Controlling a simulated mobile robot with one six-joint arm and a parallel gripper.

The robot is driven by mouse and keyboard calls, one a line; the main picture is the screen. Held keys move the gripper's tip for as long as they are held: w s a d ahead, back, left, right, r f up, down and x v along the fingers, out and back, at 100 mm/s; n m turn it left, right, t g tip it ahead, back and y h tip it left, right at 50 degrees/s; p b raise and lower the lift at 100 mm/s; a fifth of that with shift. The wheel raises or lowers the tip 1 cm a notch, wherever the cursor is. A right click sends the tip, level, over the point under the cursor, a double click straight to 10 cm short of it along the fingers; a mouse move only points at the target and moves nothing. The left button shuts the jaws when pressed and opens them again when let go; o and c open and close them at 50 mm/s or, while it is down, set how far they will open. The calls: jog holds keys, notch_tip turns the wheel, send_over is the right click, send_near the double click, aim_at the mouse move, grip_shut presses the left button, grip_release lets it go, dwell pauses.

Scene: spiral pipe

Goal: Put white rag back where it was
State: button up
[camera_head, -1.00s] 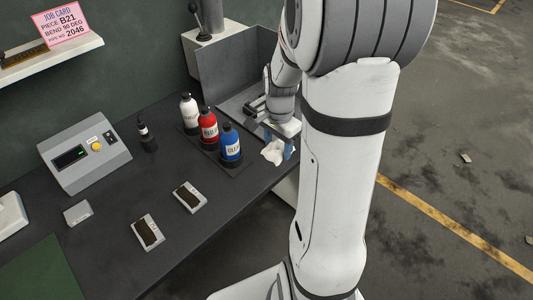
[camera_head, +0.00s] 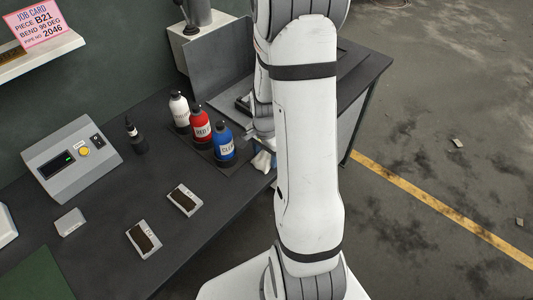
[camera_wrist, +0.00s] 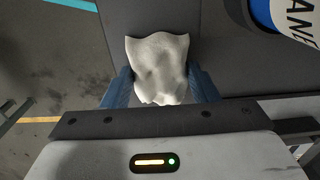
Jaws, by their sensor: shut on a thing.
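The white rag (camera_wrist: 158,66) shows crumpled between the two blue fingers of my gripper (camera_wrist: 160,90) in the wrist view. My gripper is shut on it. In the head view a small part of the rag (camera_head: 262,161) shows beside my arm, just right of the blue bottle. My arm hides most of the gripper there. Whether the rag touches the bench top is hard to tell.
White (camera_head: 180,110), red (camera_head: 200,125) and blue (camera_head: 223,145) bottles stand in a dark tray close left of my gripper. A grey control box (camera_head: 72,158), a small dark bottle (camera_head: 135,136) and two small blocks (camera_head: 185,199) (camera_head: 144,240) are farther left. The bench's front edge is close.

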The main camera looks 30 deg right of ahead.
aim_at(266, 154)
jog(key=shift+s, duration=0.1)
jog(key=shift+f, duration=0.2)
jog(key=o, duration=0.9)
jog(key=shift+o, duration=0.2)
jog(key=shift+r, duration=0.1)
notch_tip(266, 154, up, 11)
jog(key=s+a+r+n+t, duration=0.3)
jog(key=s+a+r+n, duration=0.8)
jog(key=n, duration=0.3)
jog(key=shift+s+a+r, duration=0.2)
jog(key=shift+s+a, duration=0.2)
jog(key=shift+s, duration=0.35)
